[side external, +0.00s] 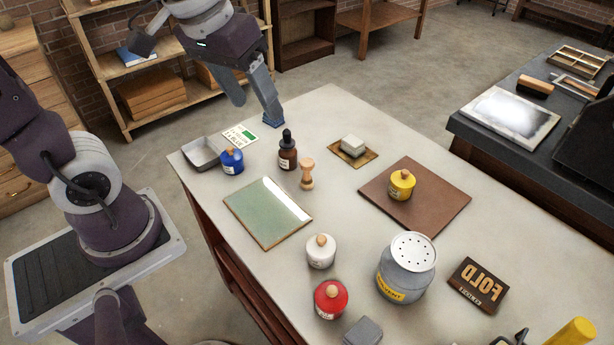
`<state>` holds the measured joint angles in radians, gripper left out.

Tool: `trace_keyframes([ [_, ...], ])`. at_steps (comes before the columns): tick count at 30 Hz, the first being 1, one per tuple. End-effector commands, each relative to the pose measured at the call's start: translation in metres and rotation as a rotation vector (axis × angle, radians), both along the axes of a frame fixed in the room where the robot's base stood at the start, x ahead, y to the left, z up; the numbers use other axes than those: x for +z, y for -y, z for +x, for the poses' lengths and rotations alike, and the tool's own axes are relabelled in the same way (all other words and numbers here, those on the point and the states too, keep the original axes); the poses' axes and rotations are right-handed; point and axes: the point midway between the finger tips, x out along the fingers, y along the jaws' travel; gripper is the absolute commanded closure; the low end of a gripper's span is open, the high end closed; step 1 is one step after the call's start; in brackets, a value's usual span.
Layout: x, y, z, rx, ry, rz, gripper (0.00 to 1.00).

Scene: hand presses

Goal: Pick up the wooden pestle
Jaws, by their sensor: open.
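The wooden pestle (307,174) stands upright on the pale tabletop, left of the table's middle. It is light wood with a rounded top, a narrow waist and a wider foot. My gripper (272,121) is above and left of it in the picture, near the table's far edge, pointing down. The gripper is apart from the pestle and holds nothing visible.
A dark dropper bottle (287,154) stands close beside the pestle on the left. A green glass slab (268,213) lies in front.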

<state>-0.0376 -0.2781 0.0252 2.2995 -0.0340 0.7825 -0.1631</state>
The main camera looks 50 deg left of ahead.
Motion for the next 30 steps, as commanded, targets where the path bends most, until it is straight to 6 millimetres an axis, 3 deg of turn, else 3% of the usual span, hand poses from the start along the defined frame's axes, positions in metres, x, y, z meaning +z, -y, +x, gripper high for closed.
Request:
trace_keyframes([
  [1,-0.018,-0.006,0.029,0.065,-0.058,-0.021,0.41],
  [3,-0.048,-0.015,0.067,0.162,-0.119,-0.047,0.41],
  [6,-0.104,-0.031,0.112,0.302,-0.201,-0.071,0.41],
  [9,-0.163,-0.045,0.139,0.416,-0.267,-0.082,0.41],
  [12,-0.207,-0.054,0.15,0.493,-0.309,-0.083,0.41],
  [15,-0.229,-0.059,0.153,0.53,-0.33,-0.081,0.41],
  [30,-0.302,-0.057,0.153,0.536,-0.334,-0.083,0.41],
])
